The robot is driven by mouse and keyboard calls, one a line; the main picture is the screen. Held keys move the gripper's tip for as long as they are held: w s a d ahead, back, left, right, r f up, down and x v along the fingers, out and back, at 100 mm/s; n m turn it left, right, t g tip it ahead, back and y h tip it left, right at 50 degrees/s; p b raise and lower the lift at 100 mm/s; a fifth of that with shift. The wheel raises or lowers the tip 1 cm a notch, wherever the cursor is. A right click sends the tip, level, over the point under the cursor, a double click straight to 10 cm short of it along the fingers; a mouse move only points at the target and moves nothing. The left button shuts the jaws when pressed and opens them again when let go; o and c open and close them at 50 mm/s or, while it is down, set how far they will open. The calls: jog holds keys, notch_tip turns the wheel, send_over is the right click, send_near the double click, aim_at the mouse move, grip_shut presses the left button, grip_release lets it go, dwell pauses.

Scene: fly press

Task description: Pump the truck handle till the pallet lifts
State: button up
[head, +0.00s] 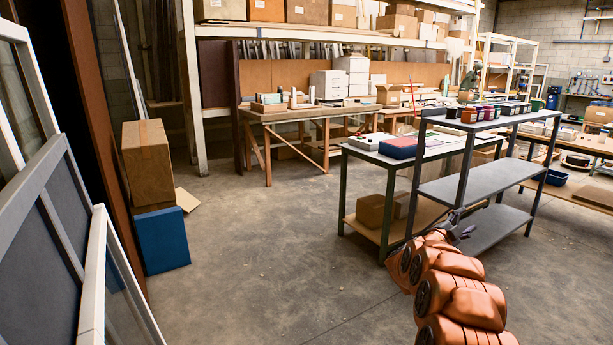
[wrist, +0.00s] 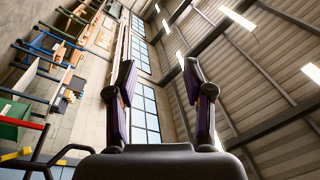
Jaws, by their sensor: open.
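My gripper (head: 460,225) is at the end of my orange arm in the head view, in front of the grey shelf rack. In the wrist view my gripper (wrist: 159,68) points up at the roof and windows. Its two dark fingers stand apart with nothing between them. I cannot make out a pallet truck, its handle or a pallet in the head view. A dark bent tube (wrist: 62,152) and a yellow part show at the lower left of the wrist view; I cannot tell what they belong to.
The grey shelf rack (head: 482,183) and a green-legged table (head: 362,152) stand close beyond my arm. A cardboard box (head: 147,162) and a blue box (head: 162,240) stand at the left by leaning frames (head: 45,200). The concrete floor (head: 270,250) between is clear.

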jog(key=w+a+r+n+t+y, duration=0.1)
jog(key=a+r+n+t+y, duration=0.1)
jog(key=a+n+y, duration=0.5)
jog(key=w+a+r+n+t+y, duration=0.15)
jog(key=a+y, duration=0.25)
jog(key=a, duration=0.7)
jog(key=s+a+n+g+y+p, duration=0.1)
jog(key=s+a+n+g+y, duration=0.2)
jog(key=s+a+n+y, duration=0.8)
jog(key=s+a+f+g+h, duration=0.1)
jog(key=s+a+f+g, duration=0.1)
jog(key=s, duration=0.7)
jog(key=s+a+f+g+h, duration=0.1)
jog(key=s+a+g, duration=0.15)
jog(key=s, duration=0.65)
jog(key=s+a+f+g+h, duration=0.1)
jog(key=s+a+f+g, duration=0.1)
jog(key=s, duration=0.7)
jog(key=s+d+f+g+h, duration=0.1)
jog(key=s+d+g, duration=0.2)
jog(key=s, duration=1)
jog(key=s+d+f+n+g+h+p, duration=0.1)
jog(key=s+d+g, duration=0.2)
jog(key=s, duration=1)
jog(key=shift+d+f+g, duration=0.15)
jog(key=shift+d+g, duration=0.05)
jog(key=shift+g, duration=0.1)
